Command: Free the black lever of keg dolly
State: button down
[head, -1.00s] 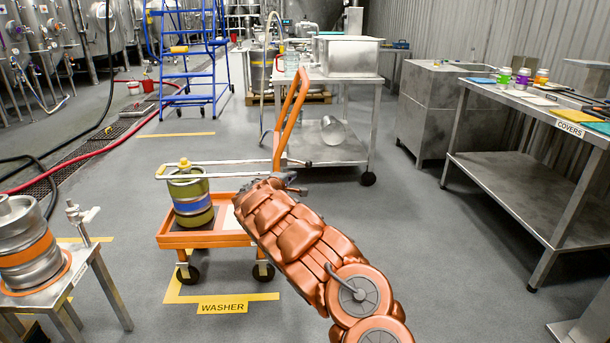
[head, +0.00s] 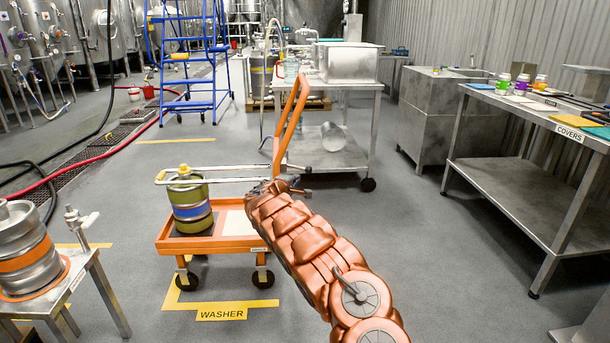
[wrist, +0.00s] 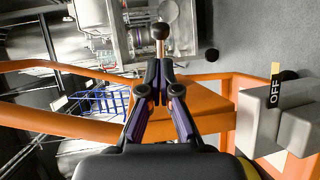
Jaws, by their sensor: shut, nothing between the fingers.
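The orange keg dolly (head: 232,243) stands on the floor with its tall orange handle (head: 293,118) upright. In the wrist view a lever with a round black knob (wrist: 160,31) and a coppery shaft stands in line with my gripper (wrist: 159,72). The knob shows just beyond the fingertips; the lower shaft is partly hidden by the fingers. My gripper is shut with nothing held. Whether the fingers touch the shaft, I cannot tell. In the head view my gripper (head: 282,184) is by the handle's base, small and partly hidden by my arm.
A green keg (head: 190,205) with a blue band rides on the dolly. A grey block marked OFF (wrist: 275,110) is beside the orange frame in the wrist view. A steel table (head: 335,120) stands behind the dolly; a bench marked COVERS (head: 520,190) is at right. Open floor lies between.

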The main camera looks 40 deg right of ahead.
aim_at(307, 171)
jog(key=shift+x, duration=4.75)
jog(key=shift+s+d, duration=0.1)
jog(key=shift+b, duration=0.4)
